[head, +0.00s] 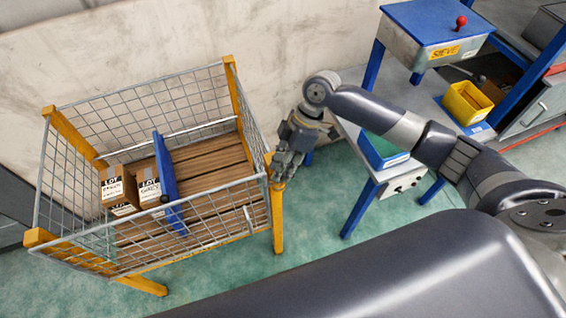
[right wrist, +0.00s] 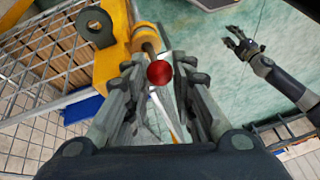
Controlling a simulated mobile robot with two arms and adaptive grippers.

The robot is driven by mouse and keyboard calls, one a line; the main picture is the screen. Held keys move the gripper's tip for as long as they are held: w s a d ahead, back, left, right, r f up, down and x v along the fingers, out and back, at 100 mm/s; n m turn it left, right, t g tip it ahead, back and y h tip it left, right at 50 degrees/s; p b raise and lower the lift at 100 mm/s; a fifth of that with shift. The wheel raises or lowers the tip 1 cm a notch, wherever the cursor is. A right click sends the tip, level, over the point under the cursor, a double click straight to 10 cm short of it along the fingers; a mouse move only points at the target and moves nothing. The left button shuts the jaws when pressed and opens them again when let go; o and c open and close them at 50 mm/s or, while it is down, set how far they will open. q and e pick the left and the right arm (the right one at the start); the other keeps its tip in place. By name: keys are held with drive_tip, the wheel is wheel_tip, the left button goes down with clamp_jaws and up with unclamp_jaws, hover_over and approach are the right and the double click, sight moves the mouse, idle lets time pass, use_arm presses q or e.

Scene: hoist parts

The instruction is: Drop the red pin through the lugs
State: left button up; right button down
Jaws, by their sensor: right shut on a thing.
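My right gripper (head: 281,172) is at the near right corner of the wire cage, beside its yellow post (head: 276,215). In the right wrist view its fingers (right wrist: 160,85) are shut on the red pin, whose round red head (right wrist: 159,73) shows between them. The pin's shaft is mostly hidden. Right beside the head is a yellow bracket (right wrist: 113,65) with a brass-coloured round part (right wrist: 147,40) and a dark ring (right wrist: 95,26). I cannot tell whether the pin is inside any lug. My left gripper (right wrist: 238,42) hangs apart over the green floor, fingers spread.
The wire cage (head: 85,105) has a slatted wooden floor and holds cartons (head: 118,187) and a blue panel (head: 166,170). To the right stands a blue-legged bench (head: 360,208) with a blue tray (head: 380,152), a yellow bin (head: 467,102) and a sieve box (head: 435,30).

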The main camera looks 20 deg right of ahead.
drive_tip(key=shift+w+d+f, duration=0.1)
drive_tip(key=shift+f, duration=0.25)
